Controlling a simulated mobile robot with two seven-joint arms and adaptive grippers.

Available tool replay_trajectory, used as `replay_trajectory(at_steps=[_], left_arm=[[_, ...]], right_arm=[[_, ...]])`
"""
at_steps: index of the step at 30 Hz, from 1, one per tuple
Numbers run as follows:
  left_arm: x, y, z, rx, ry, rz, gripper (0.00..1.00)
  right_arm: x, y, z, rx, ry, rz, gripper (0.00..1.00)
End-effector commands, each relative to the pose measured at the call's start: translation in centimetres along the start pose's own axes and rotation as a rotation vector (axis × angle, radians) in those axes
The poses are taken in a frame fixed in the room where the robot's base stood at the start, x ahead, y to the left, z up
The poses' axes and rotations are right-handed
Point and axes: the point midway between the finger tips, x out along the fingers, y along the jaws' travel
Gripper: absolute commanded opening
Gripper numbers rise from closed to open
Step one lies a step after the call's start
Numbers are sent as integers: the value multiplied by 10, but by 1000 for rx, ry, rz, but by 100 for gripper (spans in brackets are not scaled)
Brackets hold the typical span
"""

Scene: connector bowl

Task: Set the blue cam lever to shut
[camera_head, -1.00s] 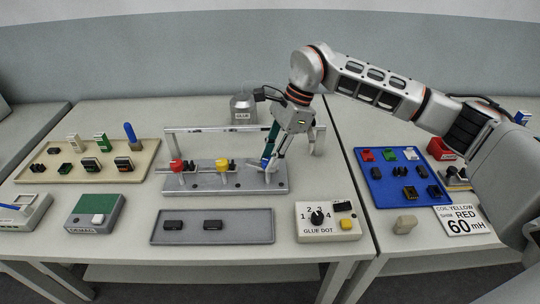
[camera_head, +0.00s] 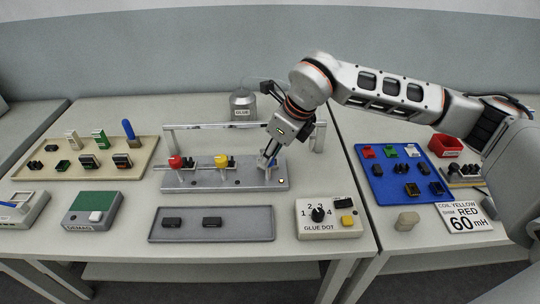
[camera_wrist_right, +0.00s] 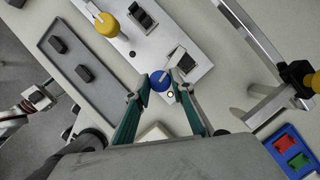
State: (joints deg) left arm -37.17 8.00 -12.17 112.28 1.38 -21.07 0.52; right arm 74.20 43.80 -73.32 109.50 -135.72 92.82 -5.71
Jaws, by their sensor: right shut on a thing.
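The blue cam lever (camera_head: 272,162) stands at the right end of the grey fixture plate (camera_head: 210,185), mostly hidden by my right gripper (camera_head: 268,156) in the head view. In the right wrist view its round blue knob (camera_wrist_right: 160,80) lies between the fingertips of my right gripper (camera_wrist_right: 160,85). These are shut on it from both sides. A red lever (camera_head: 175,162) and a yellow lever (camera_head: 221,160) stand farther left on the same plate.
A metal bar (camera_head: 215,126) spans the back of the plate. A glue pot (camera_head: 243,104) stands behind. In front are a grey tray (camera_head: 240,222) with black parts and a glue dot box (camera_head: 327,218). A blue tray (camera_head: 375,185) sits to the right.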

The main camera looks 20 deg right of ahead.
Motion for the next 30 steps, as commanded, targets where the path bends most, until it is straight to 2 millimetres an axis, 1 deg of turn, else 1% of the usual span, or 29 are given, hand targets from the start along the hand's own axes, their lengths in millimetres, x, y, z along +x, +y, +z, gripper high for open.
replay_trajectory(at_steps=[6,12,29,30], left_arm=[[2,1,5,-1,-3,1,40],[3,1,7,-1,-4,1,40],[3,1,5,-1,0,1,40],[3,1,5,-1,0,1,40]], right_arm=[[1,1,0,121,1,-50,2],[0,1,0,188,3,-76,2],[0,1,0,218,3,-88,2],[0,1,0,218,3,-88,26]])
